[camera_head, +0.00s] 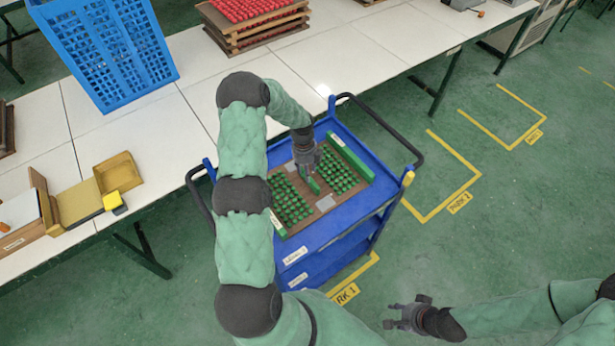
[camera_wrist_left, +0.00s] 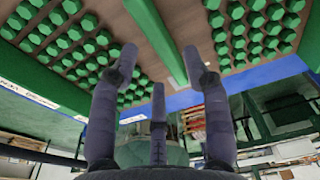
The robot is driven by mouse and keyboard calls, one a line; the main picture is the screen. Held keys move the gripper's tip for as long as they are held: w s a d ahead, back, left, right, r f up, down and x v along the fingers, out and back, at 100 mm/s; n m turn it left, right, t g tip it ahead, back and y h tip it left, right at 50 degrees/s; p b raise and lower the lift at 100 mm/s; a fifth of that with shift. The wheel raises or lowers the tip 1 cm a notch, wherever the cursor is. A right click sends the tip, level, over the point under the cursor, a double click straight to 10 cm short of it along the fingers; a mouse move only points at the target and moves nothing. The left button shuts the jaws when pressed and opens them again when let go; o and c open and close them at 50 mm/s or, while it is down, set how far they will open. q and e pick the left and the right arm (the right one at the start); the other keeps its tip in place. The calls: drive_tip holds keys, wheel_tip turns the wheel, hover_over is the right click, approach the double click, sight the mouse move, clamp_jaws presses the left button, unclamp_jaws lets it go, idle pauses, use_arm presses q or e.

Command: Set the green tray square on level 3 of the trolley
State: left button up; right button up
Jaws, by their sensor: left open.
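The green tray (camera_head: 350,158), a brown board with green side rails, a green middle bar and rows of green pieces, lies on the top level of the blue trolley (camera_head: 338,228). It looks roughly in line with the trolley's edges. My left gripper (camera_head: 308,172) is over the tray's middle. In the left wrist view its fingers (camera_wrist_left: 160,75) are apart and empty, with the green middle bar (camera_wrist_left: 155,38) beyond them; contact cannot be told. My left arm hides part of the tray's left side. My right gripper (camera_head: 397,318) appears open and empty, above the floor at lower right.
A white table (camera_head: 180,112) runs behind the trolley, holding a blue crate (camera_head: 105,50), stacked red-piece trays (camera_head: 245,38) and yellow boxes (camera_head: 118,172). The trolley's black handle (camera_head: 385,124) rises at its right. Yellow-marked floor bays (camera_head: 470,180) to the right are empty.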

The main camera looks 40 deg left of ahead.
use_arm(q)
wheel_tip(320, 180, up, 8)
drive_tip(key=s+d+f+n, duration=0.2)
drive_tip(key=d+f+n, duration=0.1)
drive_tip(key=d, duration=0.3)
drive_tip(key=s+d+f+n+h, duration=0.1)
drive_tip(key=s+d+f+n, duration=0.1)
drive_tip(key=d+f+n, duration=0.2)
drive_tip(key=s+d+f+n+h, duration=0.1)
drive_tip(key=d+f+n, duration=0.2)
drive_tip(key=d, duration=0.6)
drive_tip(key=shift+s+d+f+n+t, duration=0.3)
drive_tip(key=shift+s+f+n, duration=0.1)
drive_tip(key=shift+f, duration=0.1)
drive_tip(key=s+d+f+n, duration=0.2)
drive_tip(key=s+d+n, duration=1)
drive_tip(key=s, duration=0.2)
drive_tip(key=shift+s+d+f+n+h, duration=0.2)
drive_tip(key=shift+s+f+n+h, duration=0.1)
drive_tip(key=shift+s+f+n, duration=0.1)
